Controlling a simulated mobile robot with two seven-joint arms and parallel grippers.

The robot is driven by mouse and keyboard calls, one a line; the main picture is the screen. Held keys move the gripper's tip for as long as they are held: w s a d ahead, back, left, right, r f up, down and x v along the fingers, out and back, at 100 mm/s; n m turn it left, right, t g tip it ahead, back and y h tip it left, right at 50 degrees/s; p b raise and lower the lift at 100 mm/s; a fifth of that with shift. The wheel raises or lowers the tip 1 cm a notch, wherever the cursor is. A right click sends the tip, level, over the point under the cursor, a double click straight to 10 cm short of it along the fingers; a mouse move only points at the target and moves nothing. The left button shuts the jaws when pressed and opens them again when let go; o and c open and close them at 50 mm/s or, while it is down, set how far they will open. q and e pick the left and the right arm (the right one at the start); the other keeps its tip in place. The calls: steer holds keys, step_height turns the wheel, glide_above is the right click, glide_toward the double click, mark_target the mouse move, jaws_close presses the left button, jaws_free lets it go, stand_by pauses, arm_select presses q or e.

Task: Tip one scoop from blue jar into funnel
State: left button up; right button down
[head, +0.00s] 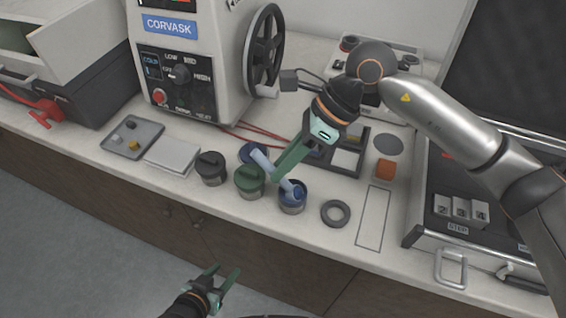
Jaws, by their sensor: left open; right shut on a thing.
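The blue jar (292,205) stands near the front of the bench, at the right end of a row of jars. My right gripper (278,175) is shut on a light blue scoop-like tool (262,160), just behind the blue jar. The tool slants down to the right, and its lower end is at the jar's mouth; whether it is inside, and any load, I cannot tell. My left gripper (227,268) is open and empty, low in front of the bench. I cannot clearly make out a funnel.
A green jar (249,182) and a black jar (211,170) stand left of the blue jar. A dark blue round piece (246,149) lies behind. A grey ring (336,212) is to the right. The press (190,60) with its handwheel (264,50) stands behind.

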steer(key=shift+r+p, duration=0.85)
steer(key=shift+r, duration=1.1)
steer(key=shift+r+p, duration=0.35)
steer(key=shift+r, duration=0.5)
